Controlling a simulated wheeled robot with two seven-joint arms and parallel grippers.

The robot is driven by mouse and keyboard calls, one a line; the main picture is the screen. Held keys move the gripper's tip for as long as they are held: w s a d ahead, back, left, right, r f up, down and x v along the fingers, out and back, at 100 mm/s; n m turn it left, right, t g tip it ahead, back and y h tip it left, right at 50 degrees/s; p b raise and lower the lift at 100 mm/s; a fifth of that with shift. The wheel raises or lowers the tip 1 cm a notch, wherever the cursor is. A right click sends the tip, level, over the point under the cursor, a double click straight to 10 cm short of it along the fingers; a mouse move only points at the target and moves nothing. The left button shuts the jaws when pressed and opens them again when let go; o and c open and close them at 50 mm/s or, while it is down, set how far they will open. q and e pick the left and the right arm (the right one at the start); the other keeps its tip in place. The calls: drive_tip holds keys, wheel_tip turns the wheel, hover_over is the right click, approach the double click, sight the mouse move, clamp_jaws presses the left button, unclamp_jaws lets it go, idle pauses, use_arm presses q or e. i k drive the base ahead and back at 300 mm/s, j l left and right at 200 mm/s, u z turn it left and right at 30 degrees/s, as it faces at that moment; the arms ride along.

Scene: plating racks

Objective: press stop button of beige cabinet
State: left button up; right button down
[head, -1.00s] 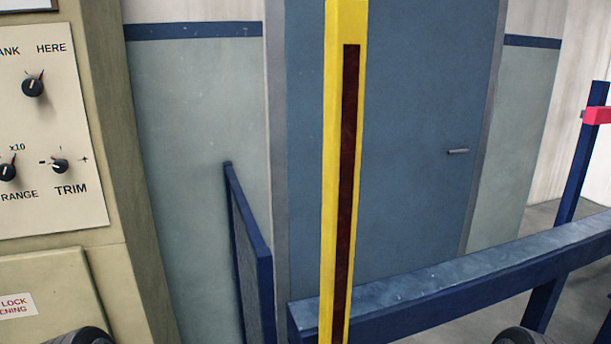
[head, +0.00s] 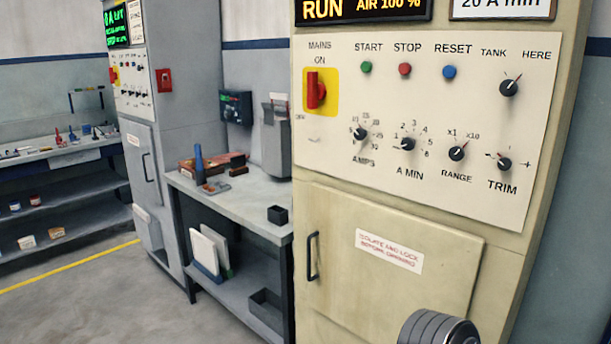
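The beige cabinet (head: 400,225) stands at the right of the head view, with a pale control panel on its front. The red stop button (head: 405,70) sits in the panel's top row under the word STOP. The green start button (head: 366,68) is to its left and the blue reset button (head: 449,72) to its right. A dark rounded part of my own arm shows at the bottom edge, in front of the cabinet's lower door. Neither gripper's fingers show.
A red mains switch (head: 316,90) on a yellow plate and several black knobs share the panel. A grey bench (head: 235,205) stands left of the cabinet. A grey cabinet (head: 185,130) is behind it. Open floor (head: 90,300) with a yellow line lies at the left.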

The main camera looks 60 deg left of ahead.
sight(405, 67)
drive_tip(key=k+j, duration=0.9)
drive_tip(key=k+u, duration=0.1)
drive_tip(key=u, duration=1.55)
